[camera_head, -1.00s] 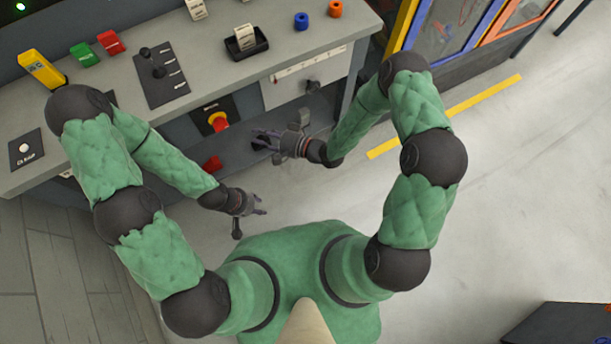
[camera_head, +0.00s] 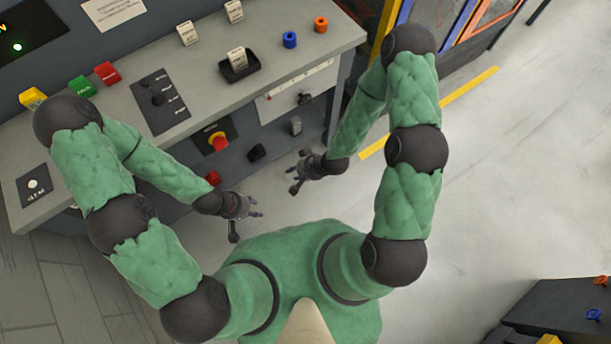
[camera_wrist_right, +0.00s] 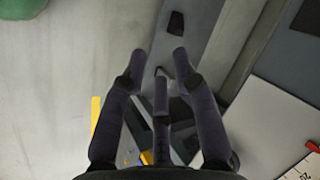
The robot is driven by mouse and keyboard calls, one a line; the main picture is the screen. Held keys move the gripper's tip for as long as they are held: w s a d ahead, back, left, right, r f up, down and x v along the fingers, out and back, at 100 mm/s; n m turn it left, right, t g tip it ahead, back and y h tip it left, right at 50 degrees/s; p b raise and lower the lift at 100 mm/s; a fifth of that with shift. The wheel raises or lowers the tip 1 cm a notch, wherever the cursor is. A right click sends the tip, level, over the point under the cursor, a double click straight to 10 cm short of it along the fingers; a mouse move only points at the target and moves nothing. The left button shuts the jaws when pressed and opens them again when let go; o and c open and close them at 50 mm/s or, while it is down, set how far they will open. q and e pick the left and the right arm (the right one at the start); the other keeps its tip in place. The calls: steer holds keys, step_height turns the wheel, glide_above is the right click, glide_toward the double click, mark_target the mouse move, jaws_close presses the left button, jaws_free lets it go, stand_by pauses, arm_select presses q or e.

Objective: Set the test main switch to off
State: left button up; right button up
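My right gripper (camera_head: 294,174) is in front of the console, to the right of and below the knob in the head view, touching nothing. Its fingers are apart and empty in the right wrist view (camera_wrist_right: 160,54). My left gripper (camera_head: 256,206) hangs below the knob, clear of the console, with its fingers spread and empty.
A white panel with a small dark knob (camera_head: 305,98) is right of the red knob. Below are a black block (camera_head: 256,152) and a grey block (camera_head: 295,126). A black lever plate (camera_head: 160,100) and coloured blocks stand on the console top.

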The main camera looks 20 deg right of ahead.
steer(key=s+d+r+n+g+h+p, duration=0.1)
steer(key=s+r+g, duration=0.1)
steer(key=s, duration=0.6)
steer(key=shift+s+d+g+p, duration=0.15)
steer(key=shift+d+g+p, duration=0.2)
steer(key=shift+g, duration=0.35)
steer(key=shift+a, duration=0.1)
steer(key=shift+o, duration=1.4)
